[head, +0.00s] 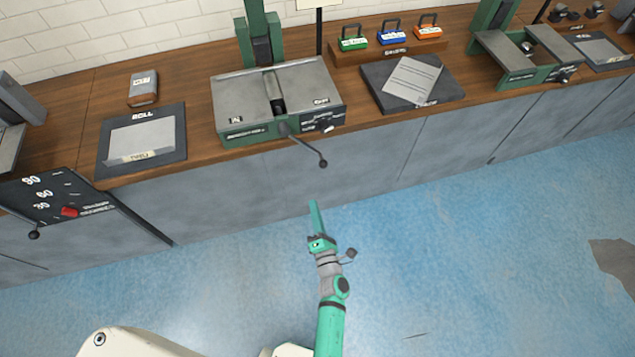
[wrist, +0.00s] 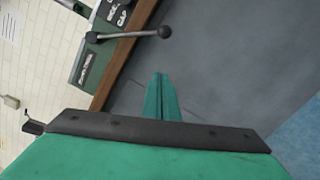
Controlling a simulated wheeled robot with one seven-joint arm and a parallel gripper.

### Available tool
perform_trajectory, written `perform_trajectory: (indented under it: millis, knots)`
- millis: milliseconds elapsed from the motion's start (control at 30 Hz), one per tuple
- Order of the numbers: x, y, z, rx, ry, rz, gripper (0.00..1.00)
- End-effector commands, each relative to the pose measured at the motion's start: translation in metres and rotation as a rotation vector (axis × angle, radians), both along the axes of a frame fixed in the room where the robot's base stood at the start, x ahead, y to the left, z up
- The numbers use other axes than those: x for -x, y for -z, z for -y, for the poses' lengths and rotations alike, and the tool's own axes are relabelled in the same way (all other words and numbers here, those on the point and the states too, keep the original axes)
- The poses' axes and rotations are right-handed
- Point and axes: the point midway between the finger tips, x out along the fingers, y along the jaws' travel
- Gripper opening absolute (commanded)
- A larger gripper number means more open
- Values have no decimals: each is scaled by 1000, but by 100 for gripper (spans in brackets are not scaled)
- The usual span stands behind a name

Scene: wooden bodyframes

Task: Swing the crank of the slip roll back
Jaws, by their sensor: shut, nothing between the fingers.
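A green and grey bench machine (head: 245,131) stands at the middle of the counter, with a dark slot across its flat metal top. I take it for the slip roll, though its label is too small to read. Its crank (head: 305,148) sticks out from the front and slants down right to a black ball knob (head: 323,163). In the wrist view the crank (wrist: 130,34) lies nearly level, knob (wrist: 164,32) at its right end. My green gripper (head: 315,206) is shut and empty, below and apart from the knob; its fingertips (wrist: 160,78) show in the wrist view.
A pad marked ROLL (head: 170,162) lies left of the machine, and a dark mat with a metal sheet (head: 412,78) lies right. Coloured weights (head: 392,36) stand behind. A scale panel with a red pointer (head: 69,211) is at far left. The blue floor (head: 450,260) before the cabinets is mostly clear.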

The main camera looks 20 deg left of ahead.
Motion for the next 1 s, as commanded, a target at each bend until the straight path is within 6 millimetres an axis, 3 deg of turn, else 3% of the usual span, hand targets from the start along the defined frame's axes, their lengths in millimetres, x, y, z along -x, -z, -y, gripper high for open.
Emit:
perform_trajectory:
  millis: [167, 633, 1000]
  knots:
    - [-15, -1, -10, 3, -3, 5, 0]
    - [-88, -3, -54, 1, -2, 4, 0]
    - [-110, -17, -28, 1, 0, 2, 0]
